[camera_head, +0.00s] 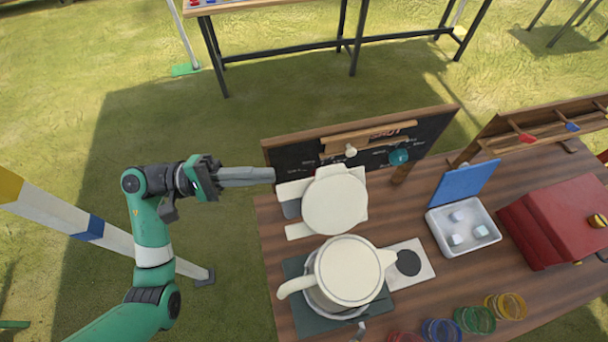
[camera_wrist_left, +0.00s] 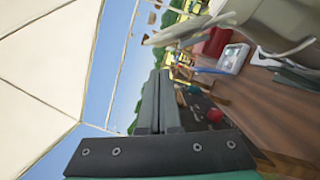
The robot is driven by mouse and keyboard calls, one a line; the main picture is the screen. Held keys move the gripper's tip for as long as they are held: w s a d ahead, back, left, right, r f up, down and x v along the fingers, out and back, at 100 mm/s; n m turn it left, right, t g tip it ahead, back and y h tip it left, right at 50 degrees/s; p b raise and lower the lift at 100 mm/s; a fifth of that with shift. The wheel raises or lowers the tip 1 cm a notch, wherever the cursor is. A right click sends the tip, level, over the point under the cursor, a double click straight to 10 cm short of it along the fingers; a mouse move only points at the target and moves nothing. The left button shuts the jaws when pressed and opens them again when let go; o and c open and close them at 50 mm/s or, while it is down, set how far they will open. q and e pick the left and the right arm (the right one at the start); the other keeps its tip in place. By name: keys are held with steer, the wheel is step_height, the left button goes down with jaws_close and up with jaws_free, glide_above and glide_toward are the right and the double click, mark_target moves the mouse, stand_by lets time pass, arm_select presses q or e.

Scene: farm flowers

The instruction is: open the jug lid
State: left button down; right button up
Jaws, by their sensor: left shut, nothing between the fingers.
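The cream jug (camera_head: 350,272) stands on a round metallic base near the table's front left, handle to the left and spout to the right. Its round top looks covered by a cream disc; I cannot tell whether this is the shut lid. Behind it is another round cream piece (camera_head: 335,203) with flat tabs. Cream parts also show at the upper right of the left wrist view (camera_wrist_left: 275,22). My left gripper (camera_head: 273,175) is shut and empty, left of the tabbed piece and apart from the jug. Its fingers (camera_wrist_left: 159,80) lie together in the wrist view. My right gripper is not seen.
A chalkboard (camera_head: 434,131) stands along the table's (camera_head: 408,217) back edge, near my left fingertips. Right of the jug are a white card (camera_head: 419,254), a white tray (camera_head: 440,240) with an open blue lid, and a red box (camera_head: 550,220). Coloured rings lie in front.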

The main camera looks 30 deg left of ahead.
mark_target(334, 201)
arm_select(q)
steer(key=p+x, duration=0.1)
steer(key=x, duration=0.9)
steer(key=shift+r+p, duration=0.15)
steer(key=shift+p, duration=0.25)
steer(key=shift+w+a, duration=0.1)
